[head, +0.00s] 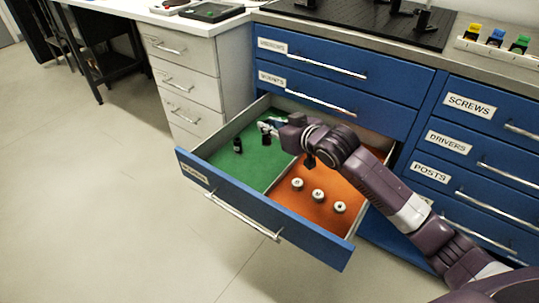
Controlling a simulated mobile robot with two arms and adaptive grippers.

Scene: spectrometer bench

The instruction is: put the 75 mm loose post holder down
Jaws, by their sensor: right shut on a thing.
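My right gripper (268,126) reaches into the open blue drawer (262,228), over its green-lined compartment (222,161). It is shut on the 75 mm loose post holder, which is mostly hidden by the fingers; only a small dark bit shows there. I cannot tell whether it touches the green lining. Another small black post holder (238,146) stands upright on the green lining, to the left of the gripper and apart from it. My left gripper is not in view.
The orange-lined compartment (328,190) holds three pale round pieces (318,195). A divider separates it from the green one. Closed blue drawers (340,73) stand behind, under the bench top. Green lining is bare around the standing holder.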

